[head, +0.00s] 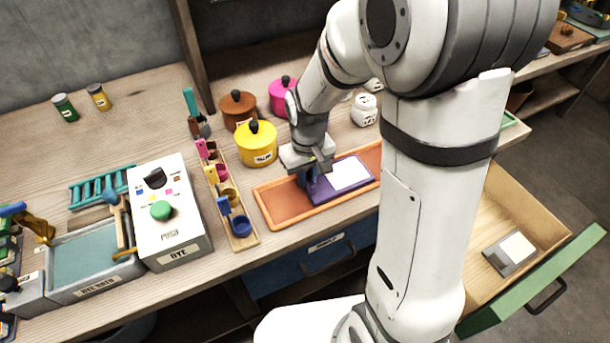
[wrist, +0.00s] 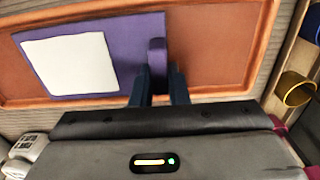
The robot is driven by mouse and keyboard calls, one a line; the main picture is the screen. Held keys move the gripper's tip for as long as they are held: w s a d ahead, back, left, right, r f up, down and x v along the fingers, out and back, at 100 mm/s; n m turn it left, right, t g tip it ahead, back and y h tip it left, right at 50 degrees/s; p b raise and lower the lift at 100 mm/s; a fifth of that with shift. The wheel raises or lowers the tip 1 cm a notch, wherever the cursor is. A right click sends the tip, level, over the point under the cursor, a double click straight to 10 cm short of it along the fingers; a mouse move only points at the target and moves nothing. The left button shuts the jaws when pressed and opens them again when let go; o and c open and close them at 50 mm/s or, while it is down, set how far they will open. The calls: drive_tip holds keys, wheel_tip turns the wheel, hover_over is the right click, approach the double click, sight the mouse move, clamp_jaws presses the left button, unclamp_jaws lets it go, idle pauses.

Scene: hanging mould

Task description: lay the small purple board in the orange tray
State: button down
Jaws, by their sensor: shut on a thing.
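The small purple board (head: 342,178) has a white sheet on its face. It lies flat over the orange tray (head: 287,204), within the tray's rim as far as I can see. In the wrist view the board (wrist: 128,58) is left of centre in the tray (wrist: 212,60), and its raised purple grip (wrist: 157,58) is at its right edge. My gripper (head: 311,184) points down over the tray and is shut on this grip; the fingers also show in the wrist view (wrist: 158,86). Whether the board rests on the tray floor I cannot tell. My arm hides the tray's right end.
A yellow pot (head: 257,146), a brown pot (head: 238,110) and a magenta pot (head: 282,95) stand behind the tray. A rack of small cups (head: 233,205) is left of it, beside a white dye box (head: 170,212). An open drawer (head: 545,220) at right holds a grey board (head: 510,252).

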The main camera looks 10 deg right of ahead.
drive_tip(key=shift+f, duration=0.2)
drive_tip(key=c, duration=1.3)
unclamp_jaws()
wheel_tip(320, 180, up, 8)
drive_tip(key=shift+f, duration=0.1)
drive_tip(key=s+d+r+m+t+p, duration=0.1)
drive_tip(key=s+d+r, duration=0.1)
drive_tip(key=s+r, duration=0.1)
drive_tip(key=s+d+r+m+p, duration=0.1)
drive_tip(key=s+d+r, duration=0.1)
drive_tip(key=s, duration=0.3)
drive_tip(key=s+d+r+m+t+p, duration=0.1)
drive_tip(key=s+d+r+p, duration=0.1)
drive_tip(key=s+d+r, duration=0.1)
drive_tip(key=shift+s+r+m+t, duration=0.3)
drive_tip(key=shift+s+r, duration=0.45)
drive_tip(key=shift+r, duration=0.15)
